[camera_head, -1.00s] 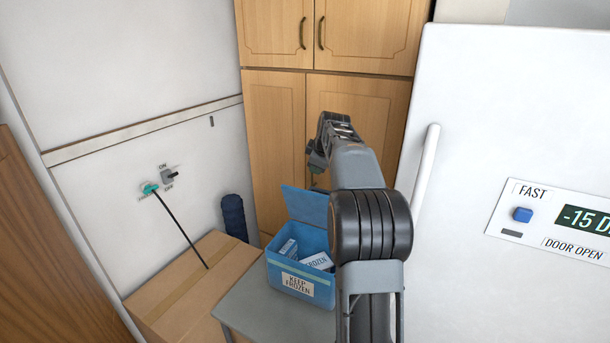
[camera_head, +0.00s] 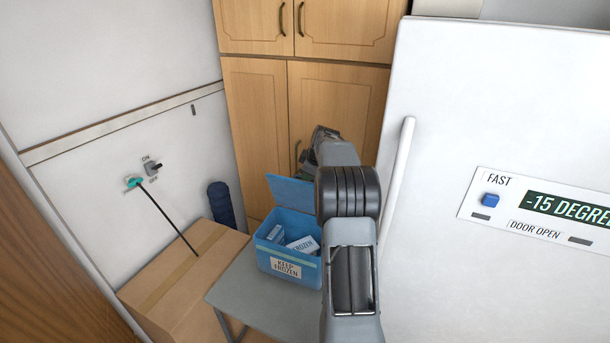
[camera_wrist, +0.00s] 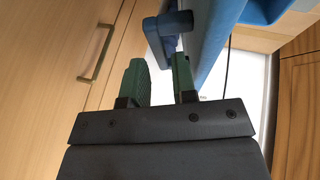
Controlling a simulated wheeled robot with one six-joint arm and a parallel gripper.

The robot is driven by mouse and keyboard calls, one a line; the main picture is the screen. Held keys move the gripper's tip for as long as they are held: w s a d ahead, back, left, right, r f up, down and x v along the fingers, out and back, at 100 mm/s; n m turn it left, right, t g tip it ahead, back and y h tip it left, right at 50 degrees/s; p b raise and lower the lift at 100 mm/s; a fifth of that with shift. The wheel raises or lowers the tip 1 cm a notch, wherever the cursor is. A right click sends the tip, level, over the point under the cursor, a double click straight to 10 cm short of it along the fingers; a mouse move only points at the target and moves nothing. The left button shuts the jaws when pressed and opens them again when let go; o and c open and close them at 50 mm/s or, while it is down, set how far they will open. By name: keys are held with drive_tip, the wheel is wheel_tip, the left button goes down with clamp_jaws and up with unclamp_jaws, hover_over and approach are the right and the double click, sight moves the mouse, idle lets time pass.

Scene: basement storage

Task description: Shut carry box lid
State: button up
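The blue carry box (camera_head: 266,256) stands on a small grey table, with a "KEEP FROZEN" label on its front. Its lid (camera_head: 290,190) stands raised at the back, so the box is open. White "FROZEN" packs (camera_head: 302,245) lie inside. My gripper (camera_wrist: 158,62) has green fingers held apart with an empty gap between them. In the wrist view, the blue lid (camera_wrist: 206,42) and a blue fitting lie just beyond the fingertips; I cannot tell whether they touch. In the head view my arm mostly hides the gripper, behind and above the lid.
The grey table (camera_head: 240,290) stands beside a cardboard box (camera_head: 180,290). Wooden cupboards (camera_head: 255,120) rise behind. A white freezer (camera_head: 450,110) with a long handle closes off the right. A wall switch and a black rod are at left.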

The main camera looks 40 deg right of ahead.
drive_tip(key=shift+x, duration=1.2)
drive_tip(key=shift+c, duration=0.4)
clamp_jaws()
